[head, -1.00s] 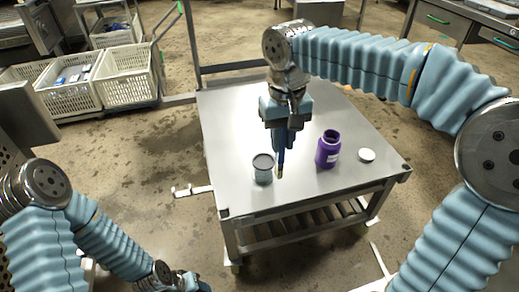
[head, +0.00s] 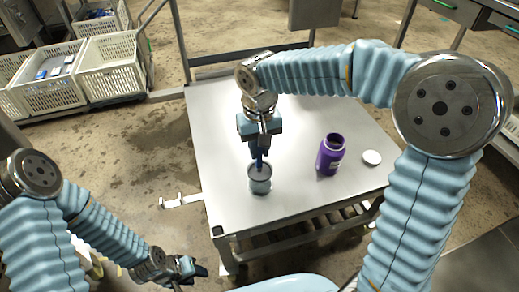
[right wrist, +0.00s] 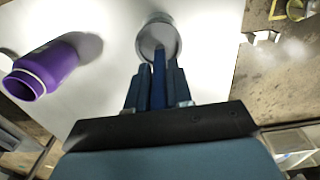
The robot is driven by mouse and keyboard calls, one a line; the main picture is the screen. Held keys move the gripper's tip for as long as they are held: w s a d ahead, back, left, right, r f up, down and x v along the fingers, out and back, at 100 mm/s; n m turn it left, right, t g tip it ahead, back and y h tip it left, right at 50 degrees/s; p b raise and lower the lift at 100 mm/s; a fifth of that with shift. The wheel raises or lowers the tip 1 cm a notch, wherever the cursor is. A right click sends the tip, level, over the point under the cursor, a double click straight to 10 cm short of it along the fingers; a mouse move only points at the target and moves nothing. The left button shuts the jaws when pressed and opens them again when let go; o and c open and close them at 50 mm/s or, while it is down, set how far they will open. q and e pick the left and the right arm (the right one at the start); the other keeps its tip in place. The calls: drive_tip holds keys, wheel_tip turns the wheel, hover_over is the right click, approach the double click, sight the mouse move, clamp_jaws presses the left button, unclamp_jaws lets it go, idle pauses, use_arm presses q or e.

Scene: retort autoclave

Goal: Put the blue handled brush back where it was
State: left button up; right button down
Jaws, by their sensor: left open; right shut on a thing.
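The blue handled brush (head: 259,162) is in my right gripper (head: 260,150), which is shut on its handle. It points down at the mouth of a small grey cup (head: 260,185) on the metal table (head: 225,135). The brush's lower end is hidden and appears to be inside the cup. In the right wrist view the blue handle (right wrist: 158,80) sits between the fingers (right wrist: 156,88), lined up with the cup (right wrist: 157,20). My left gripper (head: 193,271) is open and empty, low beside the table's front left corner.
An open purple jar (head: 330,155) and a white lid (head: 372,158) stand right of the cup. The jar also shows in the right wrist view (right wrist: 45,67). White crates (head: 110,65) stand on the floor at the back left. The table's back left is clear.

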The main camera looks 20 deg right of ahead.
drive_tip(key=shift+s+f, duration=0.2)
drive_tip(key=shift+f, duration=0.75)
use_arm(q)
drive_tip(key=shift+s+f, duration=0.1)
drive_tip(key=shift+f, duration=0.55)
use_arm(e)
drive_tip(key=shift+r, duration=0.15)
drive_tip(key=c, duration=1)
unclamp_jaws()
use_arm(q)
drive_tip(key=shift+f, duration=0.1)
use_arm(e)
drive_tip(key=shift+r, duration=0.3)
use_arm(q)
drive_tip(key=shift+d+r+p, duration=0.1)
drive_tip(key=shift+r+p, duration=0.45)
drive_tip(key=shift+r, duration=0.1)
use_arm(e)
wheel_tip(320, 180, up, 12)
drive_tip(key=shift+f, duration=0.25)
